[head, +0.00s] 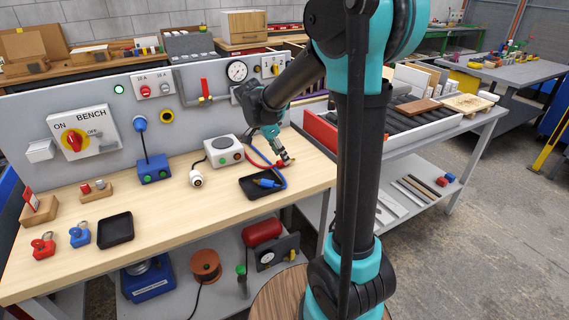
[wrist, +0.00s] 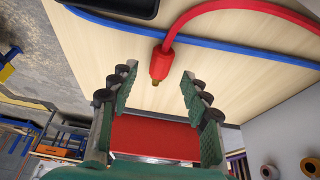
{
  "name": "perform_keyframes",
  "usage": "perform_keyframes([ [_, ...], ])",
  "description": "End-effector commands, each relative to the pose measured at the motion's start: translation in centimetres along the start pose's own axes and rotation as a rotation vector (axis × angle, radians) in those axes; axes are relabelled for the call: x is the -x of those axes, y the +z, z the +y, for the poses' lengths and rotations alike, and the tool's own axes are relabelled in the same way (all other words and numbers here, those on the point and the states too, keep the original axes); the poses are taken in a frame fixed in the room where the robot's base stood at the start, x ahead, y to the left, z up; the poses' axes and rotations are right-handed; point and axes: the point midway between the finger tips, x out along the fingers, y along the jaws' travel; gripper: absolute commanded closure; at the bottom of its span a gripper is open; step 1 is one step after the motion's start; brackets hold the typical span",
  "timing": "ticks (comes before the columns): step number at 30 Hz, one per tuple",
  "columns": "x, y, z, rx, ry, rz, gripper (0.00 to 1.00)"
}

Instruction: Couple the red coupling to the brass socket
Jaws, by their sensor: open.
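The red coupling (wrist: 163,62) with a brass tip lies on the light wooden bench top, at the end of a red hose (wrist: 235,8). In the wrist view it shows between and beyond the fingertips of my gripper (wrist: 158,80), with clear gaps on both sides. My gripper is open and empty. In the head view my gripper (head: 277,145) points down near the right end of the bench, just above the red coupling (head: 281,164). I cannot make out the brass socket for certain; a yellow ring (head: 167,117) with a dark centre is on the grey panel.
A blue hose (wrist: 205,45) runs across the bench beside the coupling, from a blue fitting in a black tray (head: 255,194). A grey box (head: 224,150) and a white plug (head: 197,178) stand to the left. A red-sided roller conveyor (head: 321,133) adjoins on the right.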

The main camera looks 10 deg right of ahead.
Motion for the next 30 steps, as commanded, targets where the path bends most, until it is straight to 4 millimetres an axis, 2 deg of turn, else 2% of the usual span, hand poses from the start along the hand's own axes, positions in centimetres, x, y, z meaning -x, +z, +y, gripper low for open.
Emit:
perform_keyframes([
  [3, -1.6, 0.1, 0.0, -0.002, 0.001, 0.000, 0.53],
  [6, -2.4, 0.1, 0.0, -0.001, 0.001, 0.000, 0.53],
  [14, -2.6, 0.1, 0.0, 0.000, 0.000, 0.000, 0.53],
  [25, -2.6, 0.1, 0.0, 0.000, 0.000, 0.000, 0.97],
  [26, -2.6, 0.1, 0.0, 0.000, 0.000, 0.000, 1.00],
  [30, -2.6, 0.1, 0.0, 0.000, 0.000, 0.000, 1.00],
])
